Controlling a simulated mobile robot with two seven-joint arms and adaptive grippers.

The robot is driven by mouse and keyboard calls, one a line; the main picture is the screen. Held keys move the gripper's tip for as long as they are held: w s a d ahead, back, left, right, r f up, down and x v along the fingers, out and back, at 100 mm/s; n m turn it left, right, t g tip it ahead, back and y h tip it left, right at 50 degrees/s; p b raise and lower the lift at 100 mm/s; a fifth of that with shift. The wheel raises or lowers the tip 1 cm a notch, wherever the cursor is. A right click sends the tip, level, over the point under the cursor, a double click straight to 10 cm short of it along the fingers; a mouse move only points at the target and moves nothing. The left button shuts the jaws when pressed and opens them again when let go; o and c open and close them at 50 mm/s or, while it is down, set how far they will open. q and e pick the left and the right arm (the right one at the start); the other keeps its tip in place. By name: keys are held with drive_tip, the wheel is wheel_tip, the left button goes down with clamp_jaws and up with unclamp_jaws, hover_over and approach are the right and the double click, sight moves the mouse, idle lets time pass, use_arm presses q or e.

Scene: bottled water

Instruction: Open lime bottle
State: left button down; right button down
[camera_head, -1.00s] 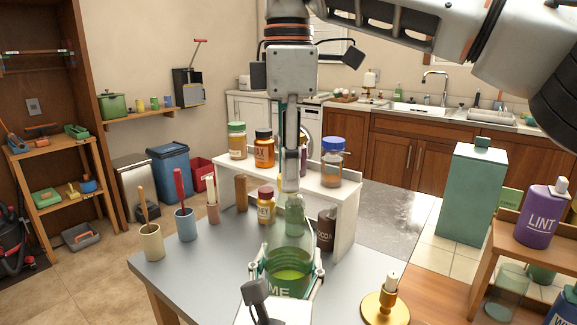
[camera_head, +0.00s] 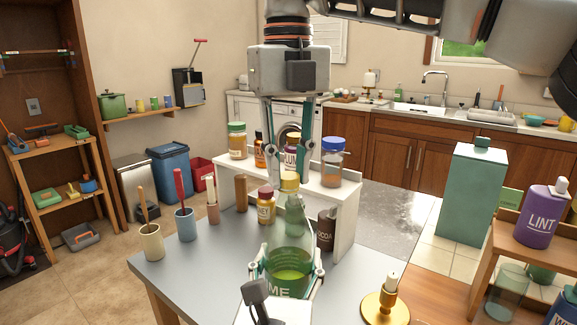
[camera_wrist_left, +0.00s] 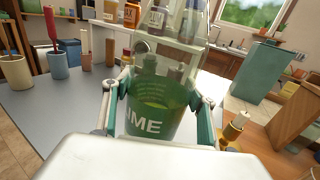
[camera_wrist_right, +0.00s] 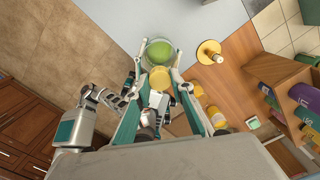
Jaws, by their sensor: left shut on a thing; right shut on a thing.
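The lime bottle (camera_head: 289,262) is clear glass with green liquid, a green band lettered "ME" and a yellow cap (camera_head: 289,182). It stands upright in the head view. My left gripper (camera_head: 289,271) is shut around its lower body; the left wrist view shows a finger on each side of the bottle (camera_wrist_left: 152,110). My right gripper (camera_head: 290,172) points down from above, shut on the yellow cap at the top of the neck. The right wrist view shows the cap (camera_wrist_right: 160,78) between its fingers. Whether the cap is loose from the neck cannot be told.
Behind the bottle, a white shelf (camera_head: 345,205) on the grey table (camera_head: 190,262) holds several jars. A cocoa jar (camera_head: 326,230) stands close by the bottle. A brass candle holder (camera_head: 385,308) is at right, near a purple LINT bottle (camera_head: 541,215). The table's left front is clear.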

drive_tip(key=n, duration=0.5)
drive_tip(key=shift+n, duration=0.3)
drive_tip(key=n, duration=0.6)
drive_tip(key=shift+n, duration=0.4)
drive_tip(key=n, duration=1.1)
drive_tip(key=shift+r, duration=0.3)
drive_tip(key=shift+r, duration=0.9)
